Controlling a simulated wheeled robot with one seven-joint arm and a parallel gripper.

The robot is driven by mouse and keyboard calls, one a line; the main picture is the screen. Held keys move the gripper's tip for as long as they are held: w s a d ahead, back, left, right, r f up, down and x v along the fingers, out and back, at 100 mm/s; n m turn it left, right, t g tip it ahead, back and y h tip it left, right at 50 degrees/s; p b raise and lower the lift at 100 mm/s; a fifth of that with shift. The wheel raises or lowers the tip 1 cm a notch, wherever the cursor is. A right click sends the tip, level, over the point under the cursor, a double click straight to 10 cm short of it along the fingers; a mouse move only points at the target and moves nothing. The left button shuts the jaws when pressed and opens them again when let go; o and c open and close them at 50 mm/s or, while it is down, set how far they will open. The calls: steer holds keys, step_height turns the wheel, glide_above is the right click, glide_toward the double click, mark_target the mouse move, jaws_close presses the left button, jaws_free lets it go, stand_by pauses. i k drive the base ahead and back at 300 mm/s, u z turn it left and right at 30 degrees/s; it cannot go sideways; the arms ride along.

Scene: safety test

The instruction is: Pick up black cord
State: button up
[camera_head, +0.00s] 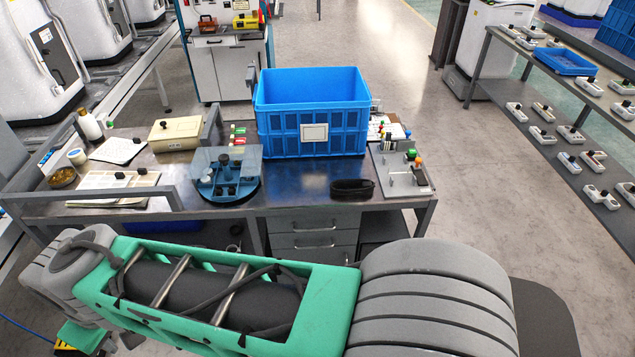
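A black coiled bundle, which looks like the black cord (352,188), lies on the dark metal workbench (290,180) near its front edge. It is in front of the blue crate and left of a small panel with knobs. My arm, with a green link and grey joints, crosses the bottom of the view in front of the bench. I cannot make out my gripper or its fingers in this view. Nothing visible touches the cord.
A blue crate (312,112) stands behind the cord. A panel with coloured knobs (402,168) is to its right. A round blue organiser (226,180) and a beige box (175,133) are to the left. Bare bench top lies left of the cord. A shelf rack (560,100) stands at right.

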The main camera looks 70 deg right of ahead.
mark_target(368, 185)
steer(key=z, duration=0.5)
steer(key=i, duration=0.85)
steer(key=z, duration=0.9)
